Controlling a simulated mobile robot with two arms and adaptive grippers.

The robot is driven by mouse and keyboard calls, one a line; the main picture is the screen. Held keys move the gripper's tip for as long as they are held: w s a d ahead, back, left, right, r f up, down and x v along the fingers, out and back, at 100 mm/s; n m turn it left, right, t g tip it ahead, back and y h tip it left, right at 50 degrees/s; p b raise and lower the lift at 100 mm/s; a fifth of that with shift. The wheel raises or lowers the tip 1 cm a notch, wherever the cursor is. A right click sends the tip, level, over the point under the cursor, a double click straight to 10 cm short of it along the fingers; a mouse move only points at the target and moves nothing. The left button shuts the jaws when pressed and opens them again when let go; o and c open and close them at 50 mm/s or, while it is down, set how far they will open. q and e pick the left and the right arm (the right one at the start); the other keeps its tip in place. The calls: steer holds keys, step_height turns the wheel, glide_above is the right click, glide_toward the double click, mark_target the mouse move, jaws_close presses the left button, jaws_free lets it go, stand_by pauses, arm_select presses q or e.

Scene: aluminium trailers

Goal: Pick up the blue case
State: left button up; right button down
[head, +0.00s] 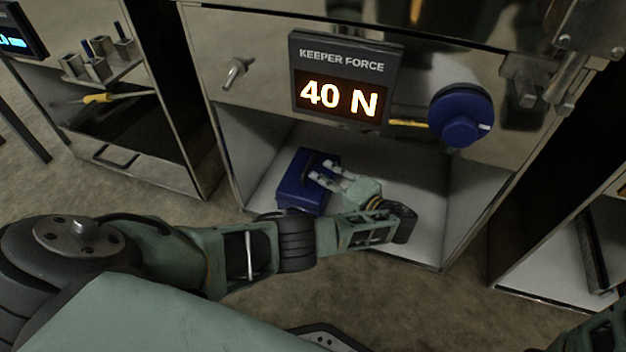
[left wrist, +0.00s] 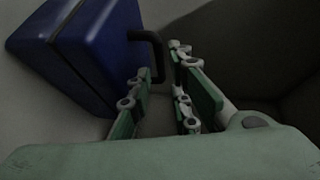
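The blue case (head: 302,188) sits on the pale floor of the open lower bay, toward its left side. In the left wrist view the case (left wrist: 85,50) fills the upper left, and its dark handle (left wrist: 157,48) sticks out on the side facing the gripper. My left gripper (head: 321,170) reaches into the bay from the right of the case, its fingertips at the handle side. In the left wrist view its two fingers (left wrist: 161,62) stand apart, with the handle close to the tips. I cannot tell whether they touch it. My right gripper is not in view.
The bay's metal walls stand on both sides. Above it are a "KEEPER FORCE" display (head: 343,78) reading 40 N, a blue knob (head: 461,116) and a small metal lever (head: 235,72). A trailer at left holds a yellow-handled tool (head: 97,98). The bay floor right of my gripper is clear.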

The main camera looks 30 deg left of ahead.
mark_target(314, 167)
arm_select(q)
steer(key=b+x, duration=0.2)
steer(key=x, duration=0.1)
steer(key=b+x, duration=0.1)
steer(key=x, duration=0.1)
steer(key=shift+w+a+f, duration=0.1)
steer(key=shift+w+f, duration=0.25)
steer(key=shift+w, duration=0.05)
steer(key=shift+w+a+r+b, duration=0.1)
steer(key=shift+a+b, duration=0.25)
steer(key=shift+a, duration=0.05)
jaws_close()
steer(key=shift+d, duration=0.1)
